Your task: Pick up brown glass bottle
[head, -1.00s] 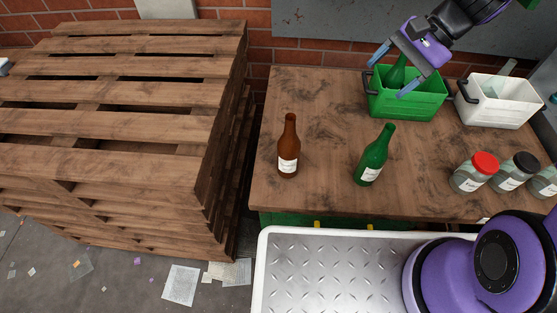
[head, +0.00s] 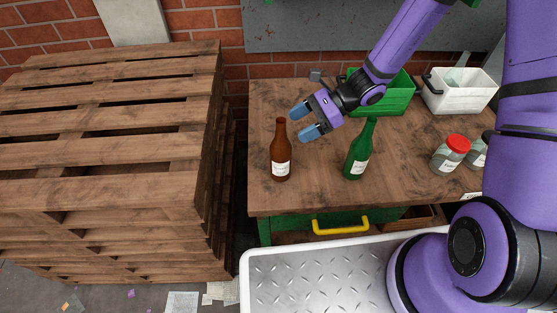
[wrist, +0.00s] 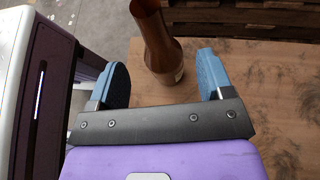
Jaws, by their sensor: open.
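The brown glass bottle (head: 280,153) stands upright on the wooden table (head: 420,185), near its left end, with a white label facing me. My gripper (head: 302,122) is open and empty, just right of the bottle's neck in the head view, with its fingers pointing left at the bottle. In the wrist view the bottle (wrist: 157,40) shows beyond and between the two blue fingertips of my gripper (wrist: 163,78). I see no finger touching the bottle.
A green glass bottle (head: 359,152) stands right of the brown one, below my forearm. A green crate (head: 395,103) and a white crate (head: 455,101) stand at the back. A red-lidded jar (head: 450,155) is at right. Stacked pallets (head: 110,140) are left of the table.

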